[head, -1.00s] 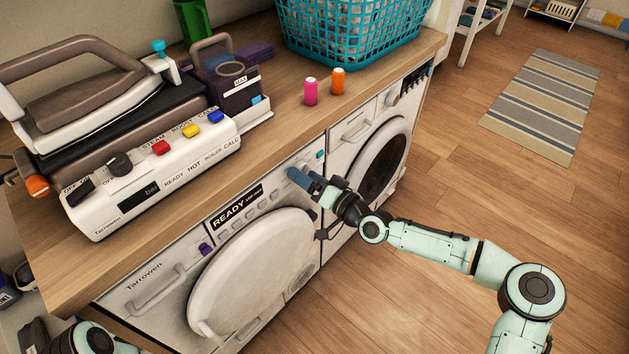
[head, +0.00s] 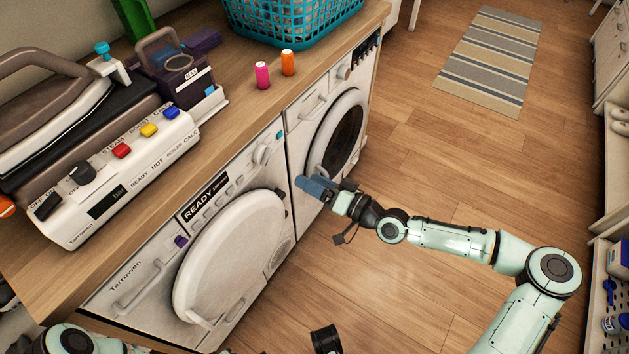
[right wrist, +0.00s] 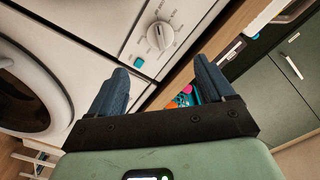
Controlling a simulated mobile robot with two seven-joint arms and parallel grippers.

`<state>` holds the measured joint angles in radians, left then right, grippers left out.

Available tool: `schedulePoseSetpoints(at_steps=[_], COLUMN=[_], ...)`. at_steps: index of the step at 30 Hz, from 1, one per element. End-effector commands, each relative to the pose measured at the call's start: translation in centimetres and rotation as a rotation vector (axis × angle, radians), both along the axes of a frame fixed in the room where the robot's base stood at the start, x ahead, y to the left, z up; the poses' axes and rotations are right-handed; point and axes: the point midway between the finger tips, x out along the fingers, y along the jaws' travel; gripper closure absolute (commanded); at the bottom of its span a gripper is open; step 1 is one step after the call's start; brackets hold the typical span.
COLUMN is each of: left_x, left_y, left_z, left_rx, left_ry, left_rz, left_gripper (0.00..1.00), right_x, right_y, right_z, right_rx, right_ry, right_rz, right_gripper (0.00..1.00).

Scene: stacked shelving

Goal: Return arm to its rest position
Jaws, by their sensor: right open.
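My right arm reaches in from the lower right of the head view. Its blue-fingered gripper (head: 314,187) hangs in front of the two machines, near the seam between them. In the right wrist view the two fingers (right wrist: 160,80) are spread apart with nothing held between them. A white panel with a round dial (right wrist: 160,36) lies beyond them. Part of my left arm (head: 78,341) shows at the lower left corner of the head view; its gripper is not visible.
The near washer (head: 150,275) has a round white door (head: 230,255) and a "READY" display. The far washer (head: 305,130) stands beside it under the wooden counter (head: 235,120). A shelf unit (head: 607,235) stands at the right edge. The floor (head: 440,150) is open between.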

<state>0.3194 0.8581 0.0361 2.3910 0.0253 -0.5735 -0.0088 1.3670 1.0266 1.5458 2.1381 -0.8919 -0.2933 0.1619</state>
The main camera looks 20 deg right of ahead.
Motion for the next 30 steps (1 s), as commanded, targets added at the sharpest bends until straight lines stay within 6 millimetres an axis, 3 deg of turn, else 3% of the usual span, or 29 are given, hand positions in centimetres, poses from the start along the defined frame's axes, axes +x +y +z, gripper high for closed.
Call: schedulePoseSetpoints(at_steps=[12, 16, 20, 23, 27, 30], left_x=[0.0, 0.0, 0.0, 0.0, 0.0, 0.0], left_y=[0.0, 0.0, 0.0, 0.0, 0.0, 0.0], left_z=[0.0, 0.0, 0.0, 0.0, 0.0, 0.0], left_rx=[0.000, 0.000, 0.000, 0.000, 0.000, 0.000], left_ry=[0.001, 0.001, 0.001, 0.001, 0.001, 0.000], left_rz=[0.000, 0.000, 0.000, 0.000, 0.000, 0.000], left_gripper=[0.79, 0.79, 0.79, 0.79, 0.79, 0.79], right_x=[0.0, -0.2, -1.5, -3.7, -8.1, -11.7], right_y=[0.1, 1.7, 5.6, 9.1, 12.3, 12.9], right_z=[-0.1, -1.9, -7.1, -12.5, -20.1, -25.0], right_rx=[0.001, 0.012, 0.032, 0.032, -0.016, -0.082], right_ry=[0.002, 0.052, 0.197, 0.358, 0.593, 0.749], right_rz=[0.001, 0.027, 0.083, 0.127, 0.157, 0.149], right_gripper=[0.19, 0.19, 0.19, 0.19, 0.19, 0.19])
